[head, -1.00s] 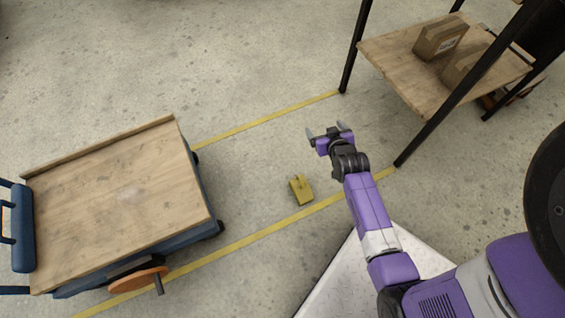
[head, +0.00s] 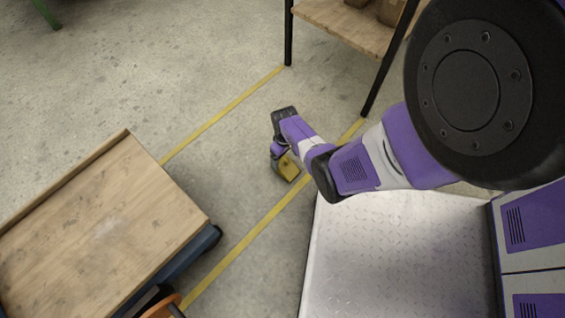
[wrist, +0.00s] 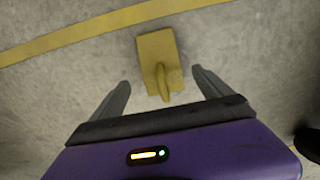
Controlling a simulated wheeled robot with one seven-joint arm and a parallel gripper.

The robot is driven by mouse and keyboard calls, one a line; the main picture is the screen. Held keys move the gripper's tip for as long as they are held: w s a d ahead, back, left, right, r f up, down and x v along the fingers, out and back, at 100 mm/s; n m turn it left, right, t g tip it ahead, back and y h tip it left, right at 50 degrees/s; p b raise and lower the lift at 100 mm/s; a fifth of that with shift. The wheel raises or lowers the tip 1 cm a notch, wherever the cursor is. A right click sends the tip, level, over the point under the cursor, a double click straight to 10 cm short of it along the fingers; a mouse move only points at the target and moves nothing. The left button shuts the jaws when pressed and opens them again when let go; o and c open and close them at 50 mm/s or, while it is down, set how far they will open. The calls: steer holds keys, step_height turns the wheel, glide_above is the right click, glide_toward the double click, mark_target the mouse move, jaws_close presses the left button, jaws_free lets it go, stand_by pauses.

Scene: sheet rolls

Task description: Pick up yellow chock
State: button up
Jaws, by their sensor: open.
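The yellow chock (wrist: 158,58) lies on the concrete floor, with a narrow raised handle on its near side. In the wrist view it sits just ahead of my gripper (wrist: 162,97), centred between the two grey fingers. The fingers are open, and the handle reaches toward the space between them. I cannot tell how high the fingers are above the floor. In the head view the chock (head: 288,167) is partly hidden by my arm, and the fingers are hidden there.
A wooden shelf with black legs (head: 345,22) stands at the top. Yellow floor lines (head: 238,248) run between them. Open floor lies at upper left.

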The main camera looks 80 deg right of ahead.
mark_target(284, 162)
steer(key=shift+a+f+b, duration=0.1)
steer(key=shift+f+b, duration=2)
steer(key=shift+f, duration=0.85)
steer(key=shift+r, duration=0.1)
steer(key=shift+w, duration=0.1)
jaws_close()
steer(key=shift+r, duration=0.1)
